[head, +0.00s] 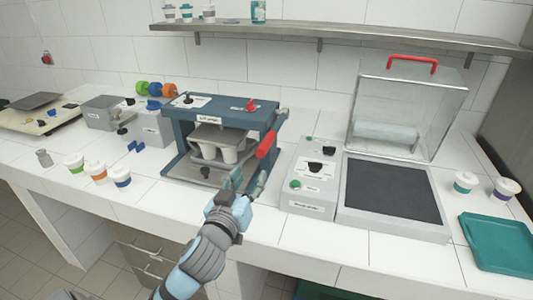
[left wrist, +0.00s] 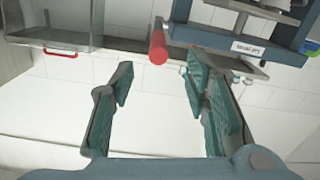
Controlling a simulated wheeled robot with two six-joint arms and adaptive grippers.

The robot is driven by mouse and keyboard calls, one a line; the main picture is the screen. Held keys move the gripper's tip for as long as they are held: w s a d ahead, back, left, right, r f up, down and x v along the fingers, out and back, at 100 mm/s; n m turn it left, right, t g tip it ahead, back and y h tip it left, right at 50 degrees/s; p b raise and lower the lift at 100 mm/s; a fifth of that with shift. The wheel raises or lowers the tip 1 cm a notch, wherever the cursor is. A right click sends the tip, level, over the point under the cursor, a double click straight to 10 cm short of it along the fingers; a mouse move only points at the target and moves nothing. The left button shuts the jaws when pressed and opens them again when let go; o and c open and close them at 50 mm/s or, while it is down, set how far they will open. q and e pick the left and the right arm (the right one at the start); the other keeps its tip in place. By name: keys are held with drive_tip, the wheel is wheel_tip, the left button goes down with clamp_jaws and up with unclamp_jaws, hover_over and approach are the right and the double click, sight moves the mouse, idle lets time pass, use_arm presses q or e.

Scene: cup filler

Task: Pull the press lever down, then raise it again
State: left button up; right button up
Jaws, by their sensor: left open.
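The press (head: 218,140) is a dark blue frame on the counter, with white cups under its plate. Its lever has a red handle (head: 267,145) on the right side, angled upward to the right. In the left wrist view the red handle (left wrist: 158,48) shows end-on, beyond the fingertips and between them. My left gripper (head: 245,183) is in front of the press's right side, just below the handle. In the left wrist view the left gripper (left wrist: 158,75) has its teal-padded fingers wide apart, with nothing between them. My right gripper is in neither view.
A grey control box (head: 313,180) and a dark-topped unit (head: 393,190) with a clear cover (head: 408,105) stand right of the press. Cups (head: 98,172) stand at the left front, and a teal tray (head: 500,244) lies at the right. A shelf (head: 320,37) runs above.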

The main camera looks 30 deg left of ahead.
sight(266, 145)
use_arm(q)
drive_tip(key=x, duration=0.9)
drive_tip(key=r+x, duration=0.1)
drive_tip(key=x, duration=0.4)
drive_tip(key=shift+w, duration=0.25)
clamp_jaws()
